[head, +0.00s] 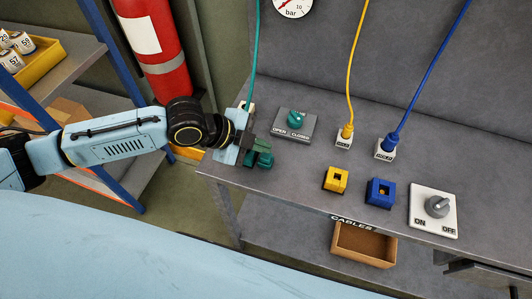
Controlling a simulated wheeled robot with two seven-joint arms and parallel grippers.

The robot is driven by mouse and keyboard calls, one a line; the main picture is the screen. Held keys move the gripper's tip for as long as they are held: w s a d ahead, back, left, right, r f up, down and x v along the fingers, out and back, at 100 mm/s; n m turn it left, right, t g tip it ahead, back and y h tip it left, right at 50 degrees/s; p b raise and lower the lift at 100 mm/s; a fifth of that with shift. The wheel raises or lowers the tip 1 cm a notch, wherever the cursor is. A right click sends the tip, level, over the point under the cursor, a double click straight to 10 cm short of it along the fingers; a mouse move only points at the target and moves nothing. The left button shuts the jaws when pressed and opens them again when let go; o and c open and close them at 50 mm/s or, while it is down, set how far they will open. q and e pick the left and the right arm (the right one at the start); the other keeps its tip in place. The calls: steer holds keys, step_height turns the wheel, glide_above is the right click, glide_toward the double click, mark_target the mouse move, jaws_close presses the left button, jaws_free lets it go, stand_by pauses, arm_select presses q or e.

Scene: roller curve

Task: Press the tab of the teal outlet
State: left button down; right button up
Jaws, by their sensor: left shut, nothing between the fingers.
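The teal outlet (264,161) sits at the left end of the grey bench, partly hidden behind my left gripper (259,147). My left gripper is shut and empty, right at the outlet. I cannot tell whether its fingertips touch the outlet. The outlet's tab cannot be made out. A teal cable (254,50) hangs from above and runs down behind the gripper. Its lower end is mostly hidden, with a small white block (246,106) just showing there. My right gripper is not in view.
A teal valve knob (295,119) marked OPEN and CLOSED is right of the gripper. Yellow (336,179) and blue (380,193) outlets, then an ON/OFF switch (437,207), sit further right. Yellow and blue cables stand behind. A red extinguisher (157,60) is behind my left arm.

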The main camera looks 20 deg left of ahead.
arm_select(q)
steer(key=shift+f, duration=0.15)
steer(key=shift+f, duration=0.3)
steer(key=shift+f, duration=0.5)
stand_by(0.7)
steer(key=shift+r+p, duration=0.8)
steer(key=shift+r, duration=0.1)
step_height(320, 180, up, 5)
steer(key=p, duration=0.5)
steer(key=shift+r, duration=0.1)
